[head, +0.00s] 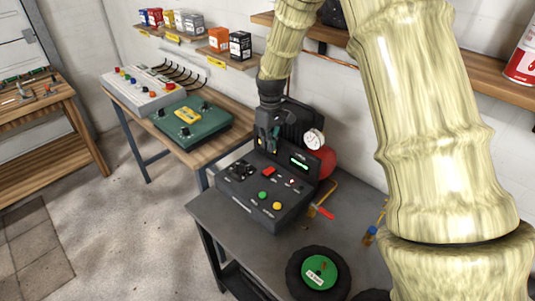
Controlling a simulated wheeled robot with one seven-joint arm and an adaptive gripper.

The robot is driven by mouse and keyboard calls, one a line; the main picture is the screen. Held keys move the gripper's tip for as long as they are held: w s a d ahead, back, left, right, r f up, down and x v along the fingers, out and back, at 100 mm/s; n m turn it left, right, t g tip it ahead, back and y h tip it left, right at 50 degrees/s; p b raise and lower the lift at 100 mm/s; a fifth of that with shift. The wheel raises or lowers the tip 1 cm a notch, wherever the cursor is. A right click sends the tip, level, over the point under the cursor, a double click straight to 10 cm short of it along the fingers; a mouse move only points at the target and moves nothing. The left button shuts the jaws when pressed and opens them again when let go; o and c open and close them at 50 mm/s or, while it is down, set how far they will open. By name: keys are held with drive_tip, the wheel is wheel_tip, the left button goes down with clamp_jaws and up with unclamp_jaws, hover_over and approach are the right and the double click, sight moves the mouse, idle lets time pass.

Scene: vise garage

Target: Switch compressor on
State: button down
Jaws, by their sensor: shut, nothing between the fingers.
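The compressor (236,195) is a dark box with a sloped control panel on the grey table. Its panel carries a red switch (268,170), a green button (263,195), a yellow button (277,206) and black controls at the left. A lit green display (299,162) and a round white gauge (315,139) stand behind the panel. My gripper (262,150) is shut and empty, pointing down over the back of the panel, above the red switch. I cannot tell whether it touches anything. It hides part of the compressor's back.
A red tank (327,162) and a red-handled valve (324,213) are right of the panel. A wooden bench (213,150) with a green control box (192,126) stands left. My arm covers the right side.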

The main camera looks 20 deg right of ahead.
drive_tip(key=shift+w+d+r+b, duration=0.1)
drive_tip(key=shift+d+r+b, duration=0.15)
drive_tip(key=shift+r, duration=1.05)
drive_tip(key=shift+d+r+b, duration=0.1)
drive_tip(key=shift+r+b, duration=0.2)
drive_tip(key=shift+r, duration=0.95)
